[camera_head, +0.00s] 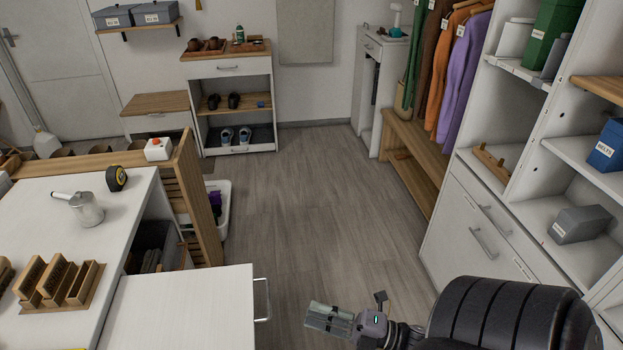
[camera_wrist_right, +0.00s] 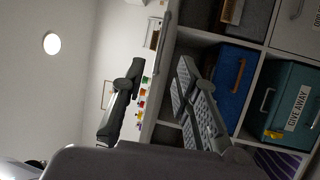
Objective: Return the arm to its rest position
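My right gripper (camera_head: 328,318) is low in the head view, right of centre, above the wood floor, with my dark arm behind it. In the right wrist view its two fingers (camera_wrist_right: 160,75) stand apart with a clear gap between them. Nothing is held between them. My left gripper does not show in either view.
A white counter (camera_head: 130,215) with a pull-out surface (camera_head: 185,305) is at the left. The wood floor (camera_head: 315,200) between is clear. The wrist view shows a blue bin (camera_wrist_right: 230,85) and a teal bin (camera_wrist_right: 290,100) in cubbies.

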